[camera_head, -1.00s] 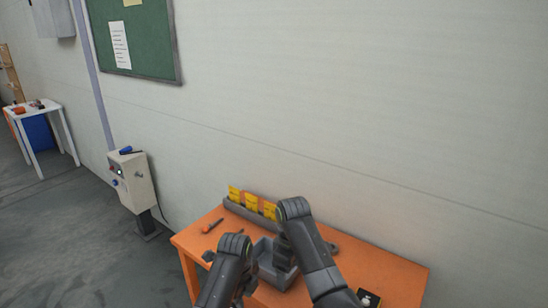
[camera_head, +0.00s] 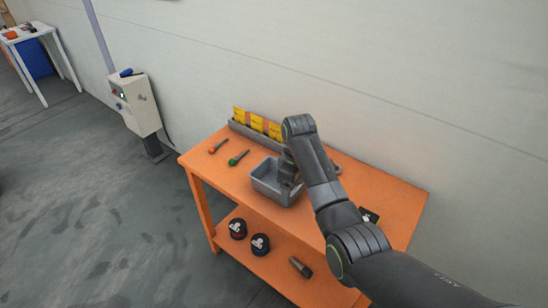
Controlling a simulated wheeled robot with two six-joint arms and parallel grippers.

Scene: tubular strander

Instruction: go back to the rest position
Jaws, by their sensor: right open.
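My right arm comes in from the lower right and reaches over the orange workbench (camera_head: 395,200). My right gripper (camera_head: 287,182) is at the right side of a grey open bin (camera_head: 262,183) on the bench top. Its fingertips are small and partly hidden by the wrist, and I see nothing held in it. My left gripper and left arm are out of view.
An orange-handled tool (camera_head: 213,149) and a green-handled tool (camera_head: 237,158) lie left of the bin. Yellow cards (camera_head: 257,122) stand in a rack behind. Two dark round items and a dark cylinder (camera_head: 300,267) lie on the lower shelf. A control box (camera_head: 138,103) stands left; floor there is clear.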

